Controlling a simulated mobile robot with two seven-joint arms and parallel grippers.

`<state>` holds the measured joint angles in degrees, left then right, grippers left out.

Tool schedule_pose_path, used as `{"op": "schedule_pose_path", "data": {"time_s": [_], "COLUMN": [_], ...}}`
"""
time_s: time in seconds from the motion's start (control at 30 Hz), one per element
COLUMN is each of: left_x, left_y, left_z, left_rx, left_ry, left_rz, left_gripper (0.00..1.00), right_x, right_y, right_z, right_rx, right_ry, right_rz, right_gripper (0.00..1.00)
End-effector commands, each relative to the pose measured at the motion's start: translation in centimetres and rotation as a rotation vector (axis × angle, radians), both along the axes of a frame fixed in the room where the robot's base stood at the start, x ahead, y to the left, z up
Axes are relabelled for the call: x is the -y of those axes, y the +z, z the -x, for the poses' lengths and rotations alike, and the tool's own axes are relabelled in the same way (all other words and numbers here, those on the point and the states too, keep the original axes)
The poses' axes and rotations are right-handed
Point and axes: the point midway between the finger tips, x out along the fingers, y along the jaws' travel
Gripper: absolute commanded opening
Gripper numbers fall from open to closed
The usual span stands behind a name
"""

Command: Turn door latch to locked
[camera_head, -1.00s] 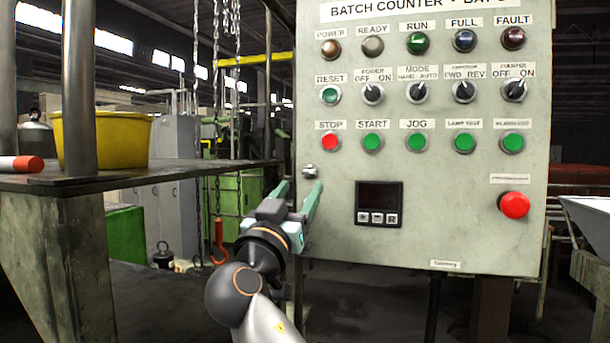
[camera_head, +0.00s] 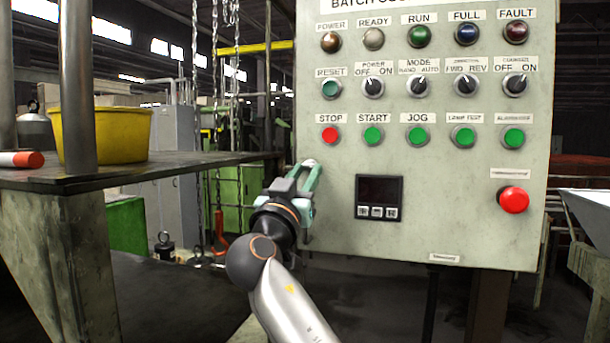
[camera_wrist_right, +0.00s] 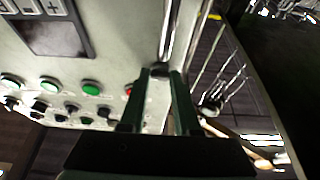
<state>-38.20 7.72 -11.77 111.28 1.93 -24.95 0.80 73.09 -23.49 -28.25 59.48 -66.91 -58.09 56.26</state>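The door latch (camera_head: 310,163) is a small metal knob at the left edge of the grey control panel's door, below the red STOP button. My right gripper (camera_head: 307,169) is at the latch, its two green fingers pointing at the panel. The fingertips partly hide the latch in the head view. In the right wrist view the fingers (camera_wrist_right: 160,77) stand apart, with the dark latch (camera_wrist_right: 160,70) between their tips. I cannot tell whether they touch it, or which way the latch is turned. My left gripper is not in view.
The control panel (camera_head: 450,215) carries lamps, switches and buttons, with a red emergency button (camera_head: 514,200) at the right and a small display (camera_head: 379,197) near the latch. A table (camera_head: 190,165) with a yellow tub (camera_head: 120,140) stands left. Chains (camera_head: 217,100) hang behind.

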Motion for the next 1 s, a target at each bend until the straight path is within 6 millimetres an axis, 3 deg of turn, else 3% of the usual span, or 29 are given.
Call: {"op": "schedule_pose_path", "data": {"time_s": [0.03,0.23,0.73,1.0], "left_x": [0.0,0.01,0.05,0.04], "left_y": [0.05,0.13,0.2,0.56], "left_z": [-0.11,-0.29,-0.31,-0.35], "left_rx": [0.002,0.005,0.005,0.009], "left_ry": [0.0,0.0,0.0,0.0], "left_rz": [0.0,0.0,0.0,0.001], "left_gripper": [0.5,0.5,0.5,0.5], "right_x": [0.02,0.02,0.09,0.3], "right_y": [-0.01,-0.02,-0.01,0.08], "right_z": [0.0,0.0,0.02,0.06], "right_rx": [0.0,0.0,-0.009,-0.054], "right_ry": [0.0,-0.001,-0.001,0.0], "right_rz": [0.0,0.0,0.026,0.167], "right_gripper": [0.23,0.0,0.0,0.0]}}
